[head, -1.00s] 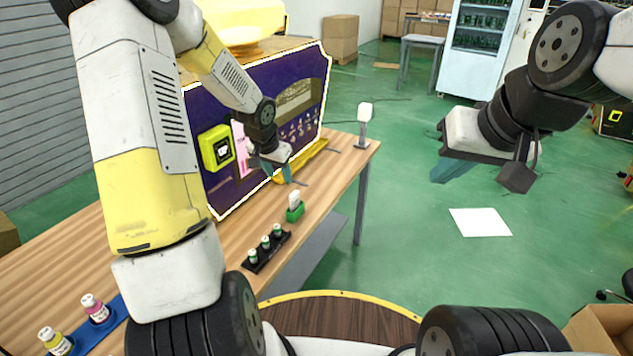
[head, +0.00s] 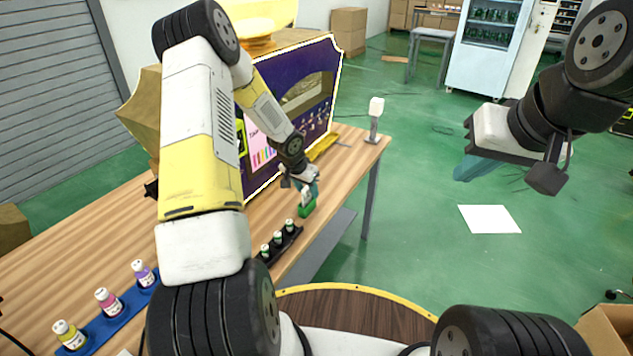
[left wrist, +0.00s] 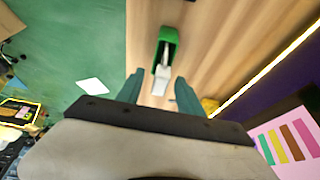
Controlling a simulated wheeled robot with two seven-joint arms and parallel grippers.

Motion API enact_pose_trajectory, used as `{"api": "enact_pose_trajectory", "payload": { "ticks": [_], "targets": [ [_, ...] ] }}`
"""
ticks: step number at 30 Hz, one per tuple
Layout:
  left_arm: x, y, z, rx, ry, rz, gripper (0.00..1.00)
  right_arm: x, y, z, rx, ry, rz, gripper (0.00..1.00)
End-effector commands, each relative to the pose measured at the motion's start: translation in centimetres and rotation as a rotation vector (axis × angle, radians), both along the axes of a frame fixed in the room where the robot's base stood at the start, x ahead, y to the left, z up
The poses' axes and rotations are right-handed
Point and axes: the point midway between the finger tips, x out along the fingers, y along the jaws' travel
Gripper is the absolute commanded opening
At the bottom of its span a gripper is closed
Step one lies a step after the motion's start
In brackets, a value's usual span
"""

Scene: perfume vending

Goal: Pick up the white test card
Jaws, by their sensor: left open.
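The white test card (left wrist: 161,80) stands in a small green holder (left wrist: 169,39) on the wooden table. In the head view the holder (head: 308,208) is near the table's front edge, and my left gripper mostly hides the card. My left gripper (head: 308,187) is open just above the holder. In the left wrist view its teal fingers (left wrist: 160,90) are apart, with the card's end showing between them. I cannot tell whether they touch it. My right gripper (head: 472,168) hangs over the floor at the right, away from the table; its finger gap is not clear.
A black rack (head: 280,244) with several small green vials stands near the holder. A blue tray (head: 112,318) holds coloured bottles at the front left. The purple vending machine (head: 287,130) stands behind. A white stand (head: 376,112) is at the table's far end.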

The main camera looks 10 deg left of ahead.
Motion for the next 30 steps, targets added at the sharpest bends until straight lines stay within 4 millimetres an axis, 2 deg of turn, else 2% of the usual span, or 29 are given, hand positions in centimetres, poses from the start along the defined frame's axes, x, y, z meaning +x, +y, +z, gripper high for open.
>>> {"api": "enact_pose_trajectory", "payload": {
  "ticks": [5, 9, 11, 12, 23, 26, 30],
  "targets": [
    [0.0, 0.0, 0.0, 0.000, -0.001, 0.001, 0.42, 0.0, 0.0, 0.0, 0.000, 0.000, 0.000, 0.00],
    [0.0, 0.0, 0.1, 0.000, -0.001, 0.001, 0.14, 0.0, 0.0, 0.0, 0.000, 0.000, 0.000, 0.00],
    [0.0, 0.0, 0.1, 0.000, -0.001, 0.001, 0.02, 0.0, 0.0, 0.0, 0.000, 0.000, 0.000, 0.00],
    [0.0, 0.0, 0.1, 0.000, -0.001, 0.001, 0.00, 0.0, 0.0, 0.0, 0.000, 0.000, 0.000, 0.00],
    [0.1, 0.1, 0.5, 0.000, -0.002, 0.004, 0.00, 0.0, 0.0, 0.0, 0.000, 0.000, 0.000, 0.00],
    [0.1, 0.2, 1.7, 0.000, -0.005, 0.004, 0.00, 0.0, 0.0, 0.0, 0.000, 0.000, 0.000, 0.00],
    [0.1, 0.2, 4.6, -0.001, -0.006, 0.005, 0.00, 0.0, 0.0, 0.0, 0.000, 0.000, 0.000, 0.00]
  ]
}}
